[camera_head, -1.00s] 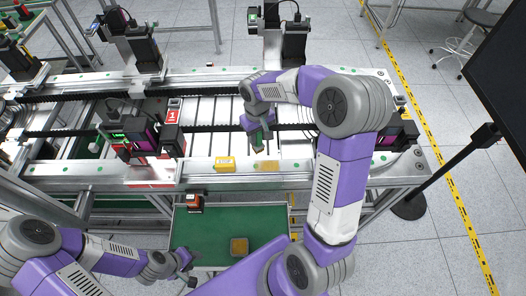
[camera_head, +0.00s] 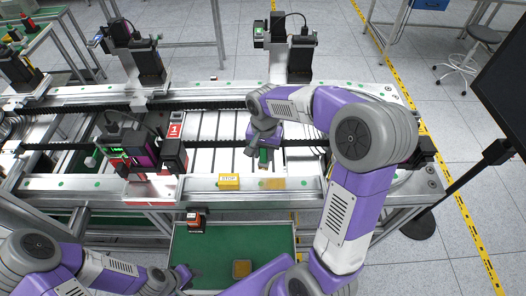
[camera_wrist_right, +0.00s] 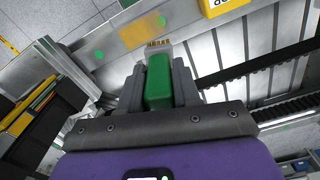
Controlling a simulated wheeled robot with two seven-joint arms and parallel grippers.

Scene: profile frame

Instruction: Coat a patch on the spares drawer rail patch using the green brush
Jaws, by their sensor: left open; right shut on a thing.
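The green brush (camera_head: 264,156) is gripped in my right gripper (camera_head: 257,150), above the machine bed just behind the front rail. In the right wrist view the green handle (camera_wrist_right: 158,82) sits between the fingers, with tan bristles (camera_wrist_right: 158,43) pointing at the rail. The tan patch (camera_head: 272,184) lies on the front rail. It also shows in the right wrist view (camera_wrist_right: 138,32), close to the bristles in the picture. I cannot tell whether they touch. My left gripper (camera_head: 188,277) is open and empty, low at the left edge of the green tray.
A yellow STOP block (camera_head: 229,181) sits on the rail left of the patch. A black and red unit (camera_head: 172,155) stands further left. A green-floored tray (camera_head: 205,245) with a tan square block (camera_head: 242,268) lies below the rail. A dark screen is at right.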

